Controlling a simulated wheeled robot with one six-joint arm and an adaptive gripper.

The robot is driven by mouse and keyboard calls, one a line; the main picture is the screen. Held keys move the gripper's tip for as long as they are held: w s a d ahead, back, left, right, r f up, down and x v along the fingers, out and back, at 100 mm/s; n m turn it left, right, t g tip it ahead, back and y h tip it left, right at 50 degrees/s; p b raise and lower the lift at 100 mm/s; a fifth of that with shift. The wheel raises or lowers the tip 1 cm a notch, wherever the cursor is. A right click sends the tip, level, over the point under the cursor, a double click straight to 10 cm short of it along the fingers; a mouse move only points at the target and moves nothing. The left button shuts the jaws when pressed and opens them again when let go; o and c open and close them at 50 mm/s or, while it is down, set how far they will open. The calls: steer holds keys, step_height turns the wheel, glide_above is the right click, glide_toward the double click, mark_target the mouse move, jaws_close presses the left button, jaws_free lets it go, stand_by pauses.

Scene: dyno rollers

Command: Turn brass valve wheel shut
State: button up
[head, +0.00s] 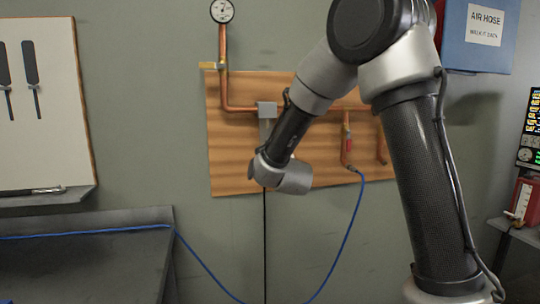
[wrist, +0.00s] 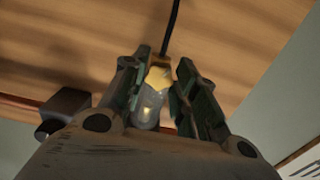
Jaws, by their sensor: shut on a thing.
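The brass valve wheel (wrist: 158,76) shows in the wrist view as a small yellow faceted piece at the end of a clear bowl (wrist: 147,112), with a black line running from it. My gripper (wrist: 166,78) is shut on the brass wheel, one dark green finger at each side. The fingers hide its sides, so I cannot tell how far it is turned. In the head view my wrist covers the wheel and the gripper. The grey block (head: 267,108) above the bowl shows there on the copper pipe.
A wooden board (head: 232,150) carries copper pipe (head: 223,85), with a pressure gauge (head: 222,11) above. A blue hose (head: 345,235) hangs below. A dark bench (head: 85,255) stands at left.

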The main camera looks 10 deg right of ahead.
steer(key=shift+r+m, duration=0.1)
steer(key=shift+m, duration=14.9)
steer(key=o, duration=1)
